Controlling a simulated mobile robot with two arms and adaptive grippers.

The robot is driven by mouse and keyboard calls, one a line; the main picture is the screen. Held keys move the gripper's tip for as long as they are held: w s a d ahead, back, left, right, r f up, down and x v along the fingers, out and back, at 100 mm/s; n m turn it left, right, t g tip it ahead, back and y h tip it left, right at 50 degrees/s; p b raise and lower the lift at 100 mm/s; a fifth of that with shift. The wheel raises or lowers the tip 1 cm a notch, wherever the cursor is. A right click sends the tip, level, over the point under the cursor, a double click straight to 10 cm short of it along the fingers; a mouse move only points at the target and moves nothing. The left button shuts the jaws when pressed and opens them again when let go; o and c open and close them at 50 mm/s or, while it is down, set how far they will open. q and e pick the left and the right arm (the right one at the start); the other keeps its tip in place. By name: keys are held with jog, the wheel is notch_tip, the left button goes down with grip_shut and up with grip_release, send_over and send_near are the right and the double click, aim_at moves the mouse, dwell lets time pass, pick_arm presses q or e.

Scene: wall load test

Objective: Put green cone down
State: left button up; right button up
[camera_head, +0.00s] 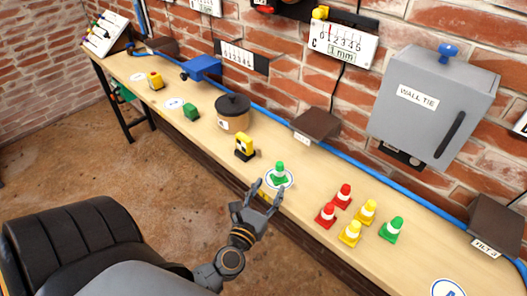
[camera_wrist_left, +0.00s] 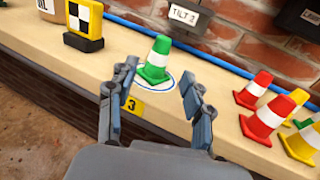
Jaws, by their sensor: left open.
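The green cone (camera_head: 279,173) with a white band stands upright on a white disc with a blue ring (camera_head: 290,182) on the wooden bench. In the left wrist view the green cone (camera_wrist_left: 156,60) stands on the ringed disc (camera_wrist_left: 140,86), near a yellow label marked 3 (camera_wrist_left: 133,106). My left gripper (camera_head: 264,188) is open at the bench's front edge, just in front of the cone. In the left wrist view its two fingers (camera_wrist_left: 160,92) are spread on either side of the disc, with nothing held between them. My right gripper is not in view.
Red, yellow and green cones (camera_head: 358,213) stand to the right on the bench (camera_head: 310,205). A yellow-and-black block (camera_head: 244,147) and a brown pot (camera_head: 233,113) stand to the left. A grey wall box (camera_head: 430,100) hangs behind. A black chair (camera_head: 75,240) is at lower left.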

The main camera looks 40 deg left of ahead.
pick_arm(q)
jog(key=shift+b+v, duration=0.35)
jog(key=shift+v, duration=1.2)
